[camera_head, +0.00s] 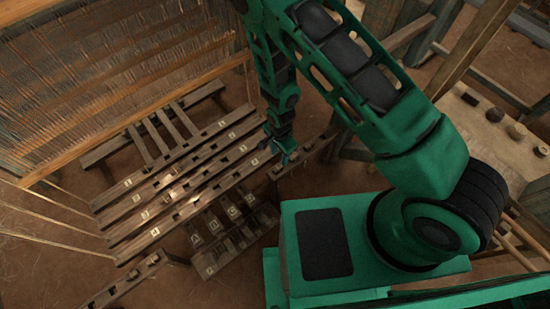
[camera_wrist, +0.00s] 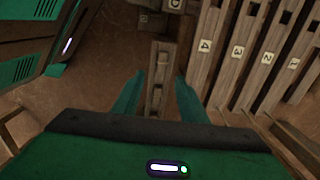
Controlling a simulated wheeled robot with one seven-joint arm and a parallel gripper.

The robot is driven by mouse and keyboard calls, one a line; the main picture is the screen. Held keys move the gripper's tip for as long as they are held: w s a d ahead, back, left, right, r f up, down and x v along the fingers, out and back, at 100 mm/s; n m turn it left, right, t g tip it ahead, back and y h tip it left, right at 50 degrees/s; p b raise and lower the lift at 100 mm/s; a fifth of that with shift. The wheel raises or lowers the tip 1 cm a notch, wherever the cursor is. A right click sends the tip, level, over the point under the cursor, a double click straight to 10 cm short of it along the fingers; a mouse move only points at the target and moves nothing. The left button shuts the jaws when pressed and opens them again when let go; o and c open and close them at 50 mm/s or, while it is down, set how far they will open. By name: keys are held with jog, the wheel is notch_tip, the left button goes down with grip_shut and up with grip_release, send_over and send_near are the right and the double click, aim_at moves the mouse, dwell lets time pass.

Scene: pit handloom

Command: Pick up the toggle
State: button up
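My gripper (camera_head: 286,156) reaches down beside the right ends of the slatted pedals. In the wrist view my gripper (camera_wrist: 159,76) shows two green fingers spread apart with a gap between them. A narrow wooden bar (camera_wrist: 155,112) lies below and between the fingers, with small raised blocks and dark slots along it. A small block (camera_wrist: 157,92) on this bar may be the toggle, but I cannot tell for certain. In the head view the bar (camera_head: 322,139) runs up and right from my gripper, with a small block (camera_head: 276,170) near its lower end. Nothing shows held.
Long slotted pedals (camera_head: 165,205) with number labels lie left of my gripper. Shorter lettered slats (camera_head: 222,232) lie below them. The loom's warp threads (camera_head: 100,60) fill the upper left. A wooden bench (camera_head: 480,125) with small items stands right. Bare floor (camera_head: 335,180) is near my base.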

send_over(278, 168)
notch_tip(278, 168, down, 6)
jog(key=shift+r, duration=0.25)
jog(key=shift+f, duration=2.75)
grip_shut()
